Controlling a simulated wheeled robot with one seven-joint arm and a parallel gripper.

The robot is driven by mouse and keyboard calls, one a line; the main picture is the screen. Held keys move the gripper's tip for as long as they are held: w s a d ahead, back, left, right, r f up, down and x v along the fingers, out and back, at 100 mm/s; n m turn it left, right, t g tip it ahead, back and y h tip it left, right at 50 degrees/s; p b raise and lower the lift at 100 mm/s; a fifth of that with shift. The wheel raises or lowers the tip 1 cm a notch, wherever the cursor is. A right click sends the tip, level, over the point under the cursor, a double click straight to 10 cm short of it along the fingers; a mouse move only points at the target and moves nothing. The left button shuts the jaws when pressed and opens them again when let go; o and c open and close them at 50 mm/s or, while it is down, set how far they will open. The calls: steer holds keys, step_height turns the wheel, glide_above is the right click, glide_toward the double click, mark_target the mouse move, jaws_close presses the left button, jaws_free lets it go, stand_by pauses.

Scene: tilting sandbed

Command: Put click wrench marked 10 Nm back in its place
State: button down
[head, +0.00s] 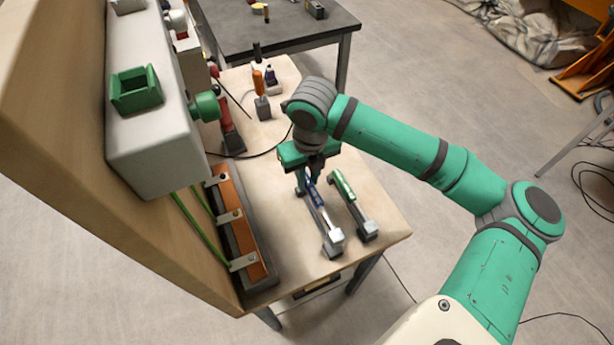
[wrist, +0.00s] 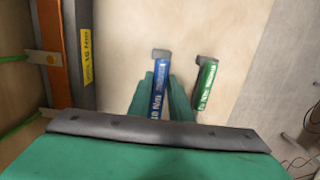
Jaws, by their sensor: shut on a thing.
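A click wrench with a blue grip (head: 322,217) lies lengthwise near the front of the wooden bench. Its printing, in the wrist view (wrist: 161,80), seems to read 10 Nm. My gripper (head: 308,186) is shut on the blue grip, one green finger on each side (wrist: 161,100). A second wrench with a green grip (head: 345,190) lies just to its right, apart from my fingers; its number is too small to read. An orange and dark grey rack (head: 226,208) with metal brackets stands along the bench's left side. A yellow label (wrist: 87,57) on it ends in Nm.
A light grey box with a green holder (head: 134,89) hangs on the upright board at left. An orange-handled tool (head: 260,83) and a red tool (head: 231,138) stand farther back, near a black cable. Bench top between rack and wrenches is clear.

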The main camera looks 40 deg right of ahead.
steer(key=shift+w+f, duration=0.1)
steer(key=shift+f, duration=2.1)
steer(key=shift+f, duration=0.25)
steer(key=c, duration=1)
jaws_free()
steer(key=shift+c, duration=0.2)
steer(key=shift+r, duration=3.95)
